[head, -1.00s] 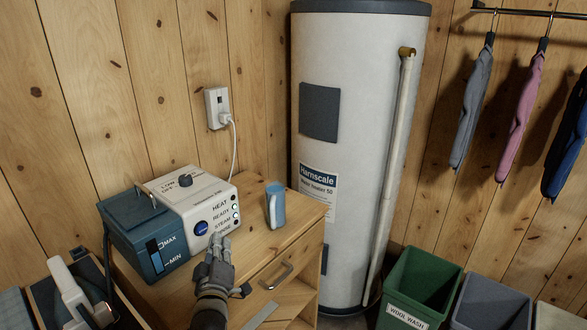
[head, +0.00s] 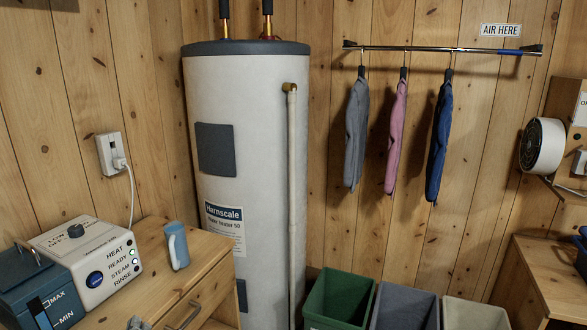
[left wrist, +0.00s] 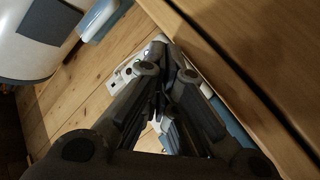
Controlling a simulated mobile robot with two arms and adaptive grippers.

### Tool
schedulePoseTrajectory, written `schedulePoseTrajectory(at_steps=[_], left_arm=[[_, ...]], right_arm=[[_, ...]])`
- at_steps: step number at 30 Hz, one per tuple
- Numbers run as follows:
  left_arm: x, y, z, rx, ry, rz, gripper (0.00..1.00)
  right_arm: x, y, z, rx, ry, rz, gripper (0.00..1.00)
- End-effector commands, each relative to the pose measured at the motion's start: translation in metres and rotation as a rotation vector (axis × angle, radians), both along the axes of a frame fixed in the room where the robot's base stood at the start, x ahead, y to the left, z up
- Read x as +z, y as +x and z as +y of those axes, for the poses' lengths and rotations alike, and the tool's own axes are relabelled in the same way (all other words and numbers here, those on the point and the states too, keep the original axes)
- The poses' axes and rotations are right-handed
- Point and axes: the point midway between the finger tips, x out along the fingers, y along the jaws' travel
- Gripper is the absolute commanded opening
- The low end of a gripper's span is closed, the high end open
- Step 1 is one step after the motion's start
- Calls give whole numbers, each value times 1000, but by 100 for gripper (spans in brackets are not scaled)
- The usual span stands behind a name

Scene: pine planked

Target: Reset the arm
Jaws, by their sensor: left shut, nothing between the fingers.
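My left gripper (left wrist: 165,55) is shut and empty in the left wrist view, its two fingers meeting in the upper middle. My right gripper is in neither view.
A plugged socket (head: 111,153) is on the wall. A tall water heater (head: 250,120) stands behind. Green (head: 340,300), grey (head: 405,305) and pale (head: 475,315) bins stand right. Garments (head: 396,135) hang from a rail (head: 440,48).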

Motion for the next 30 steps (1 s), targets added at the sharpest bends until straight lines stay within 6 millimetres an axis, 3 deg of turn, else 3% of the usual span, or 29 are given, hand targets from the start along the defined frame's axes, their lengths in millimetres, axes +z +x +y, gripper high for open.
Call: schedulePoseTrajectory(at_steps=[6,10,16,24,26,30], left_arm=[[-60,-84,-46,-184,177,429,0],[-87,-145,-79,-346,270,667,0],[-106,-221,-113,-566,362,907,0],[-110,-307,-143,-830,442,1119,0],[-113,-318,-147,-872,454,1151,0],[-141,-308,-147,-868,447,1158,0]], right_arm=[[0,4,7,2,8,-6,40],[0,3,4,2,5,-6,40],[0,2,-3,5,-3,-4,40],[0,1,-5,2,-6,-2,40],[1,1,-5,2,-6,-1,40],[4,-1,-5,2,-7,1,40]])
